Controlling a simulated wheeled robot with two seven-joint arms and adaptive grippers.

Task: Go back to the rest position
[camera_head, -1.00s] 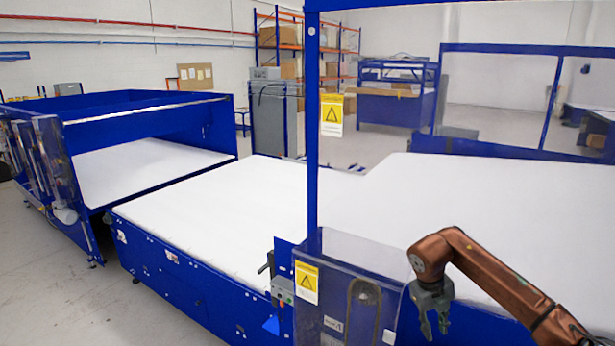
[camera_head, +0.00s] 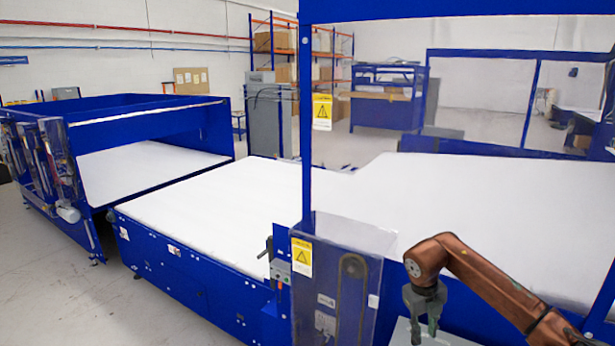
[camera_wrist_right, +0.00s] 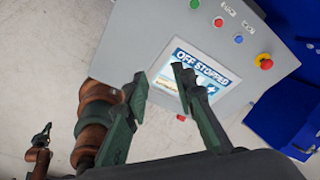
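My right gripper (camera_head: 424,338) hangs down at the lower right of the head view, on a brown arm from the right. In the right wrist view its dark fingers (camera_wrist_right: 161,75) are apart with nothing between them. They are over a grey control panel (camera_wrist_right: 140,45), in front of its screen (camera_wrist_right: 207,75), which reads "OFF STOPPED". I cannot tell their height above it. The left arm is not in the head view. A small dark gripper (camera_wrist_right: 42,133) on a brown link shows at the left of the wrist view, probably my left one, too small to read.
The panel carries a red emergency stop knob (camera_wrist_right: 263,61) and green, red and blue buttons. Blue machines with white beds (camera_head: 220,210) fill the head view. A blue post and clear guard (camera_head: 345,275) stand left of my right arm. Grey floor (camera_head: 60,290) is clear at the left.

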